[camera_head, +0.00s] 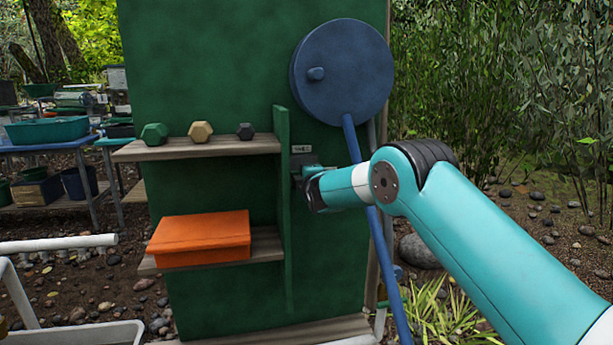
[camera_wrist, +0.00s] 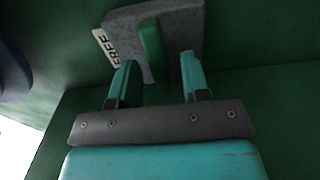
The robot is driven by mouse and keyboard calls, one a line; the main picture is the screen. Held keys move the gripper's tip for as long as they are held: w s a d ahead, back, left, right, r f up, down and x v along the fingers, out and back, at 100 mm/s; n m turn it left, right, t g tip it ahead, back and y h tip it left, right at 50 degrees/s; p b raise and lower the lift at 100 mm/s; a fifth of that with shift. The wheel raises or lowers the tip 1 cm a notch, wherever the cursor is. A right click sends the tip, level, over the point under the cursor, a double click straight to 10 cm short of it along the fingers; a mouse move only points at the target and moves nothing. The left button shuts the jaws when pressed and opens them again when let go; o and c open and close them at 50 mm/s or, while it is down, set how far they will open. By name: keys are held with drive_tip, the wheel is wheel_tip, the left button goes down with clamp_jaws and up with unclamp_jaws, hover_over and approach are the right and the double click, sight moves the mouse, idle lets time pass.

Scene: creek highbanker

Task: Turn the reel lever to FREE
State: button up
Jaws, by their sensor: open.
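In the wrist view a short green lever (camera_wrist: 151,42) stands out from a speckled grey plate (camera_wrist: 178,30). A white label reading FREE (camera_wrist: 104,46) is at the plate's left edge. My gripper (camera_wrist: 157,72) is open, with its two teal fingers apart. The lever lies ahead of and between the fingertips in the picture; I cannot tell whether either finger touches it. In the head view my gripper (camera_head: 303,180) is against the green panel just below the small label (camera_head: 302,148), and it hides the lever. The blue reel (camera_head: 343,72) is above right.
A blue hose or pole (camera_head: 351,138) runs down from the reel behind my arm. A green divider (camera_head: 283,205) stands just left of my gripper. Left of it, the upper shelf (camera_head: 205,150) holds three hex weights, and an orange box (camera_head: 200,238) sits on the lower shelf.

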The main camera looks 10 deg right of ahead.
clamp_jaws()
drive_tip(key=shift+n+p, duration=2.9)
drive_tip(key=shift+n, duration=6.1)
drive_tip(key=shift+f, duration=0.1)
